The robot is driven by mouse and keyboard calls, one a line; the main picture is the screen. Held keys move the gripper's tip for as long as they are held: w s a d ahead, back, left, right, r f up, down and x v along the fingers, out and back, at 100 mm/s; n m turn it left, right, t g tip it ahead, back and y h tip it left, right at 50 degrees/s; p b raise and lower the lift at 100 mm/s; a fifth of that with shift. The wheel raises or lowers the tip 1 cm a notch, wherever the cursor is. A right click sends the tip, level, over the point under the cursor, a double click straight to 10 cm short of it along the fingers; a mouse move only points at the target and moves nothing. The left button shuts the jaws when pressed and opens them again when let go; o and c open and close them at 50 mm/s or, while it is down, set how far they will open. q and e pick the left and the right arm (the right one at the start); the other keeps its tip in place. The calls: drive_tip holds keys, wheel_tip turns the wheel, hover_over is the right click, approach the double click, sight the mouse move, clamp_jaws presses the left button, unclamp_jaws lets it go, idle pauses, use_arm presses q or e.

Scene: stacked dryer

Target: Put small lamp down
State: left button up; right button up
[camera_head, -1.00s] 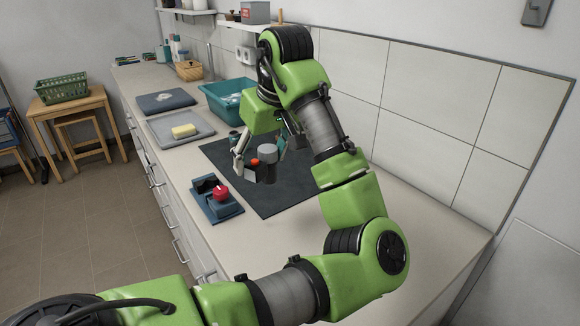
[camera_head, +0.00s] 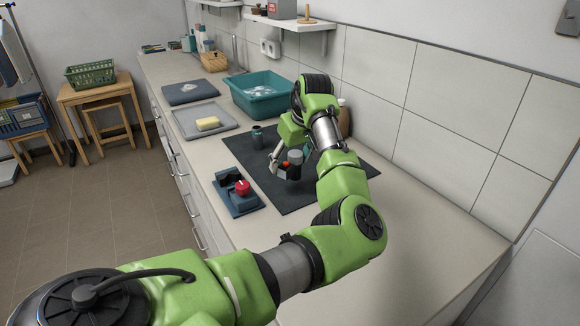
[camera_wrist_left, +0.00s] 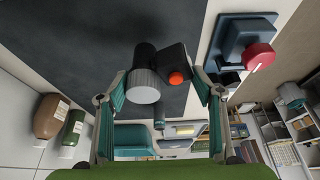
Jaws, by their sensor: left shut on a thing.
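My left gripper (camera_head: 289,162) is over the dark mat (camera_head: 305,199) on the counter, fingers pointing down. It is shut on the small lamp, a dark body with a grey round head (camera_head: 296,156) and an orange-red button. In the left wrist view the lamp's grey head (camera_wrist_left: 143,87) and button (camera_wrist_left: 176,78) sit between the two fingers (camera_wrist_left: 160,85). The lamp is at or just above the mat; I cannot tell if its base touches. My right gripper is not in view.
A blue holder with a red knob (camera_head: 242,187) stands at the mat's front-left edge. A dark cylinder (camera_head: 257,135) stands on the mat's far left. A teal basin (camera_head: 262,101) and a grey tray with a yellow block (camera_head: 208,123) lie beyond. The mat's near part is bare.

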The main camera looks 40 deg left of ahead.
use_arm(q)
drive_tip(key=shift+f, duration=1.3)
drive_tip(key=o, duration=1.2)
drive_tip(key=shift+d+f, duration=0.1)
drive_tip(key=shift+f, duration=0.05)
drive_tip(key=shift+s, duration=0.1)
drive_tip(key=v, duration=1.2)
drive_tip(key=shift+b, duration=0.4)
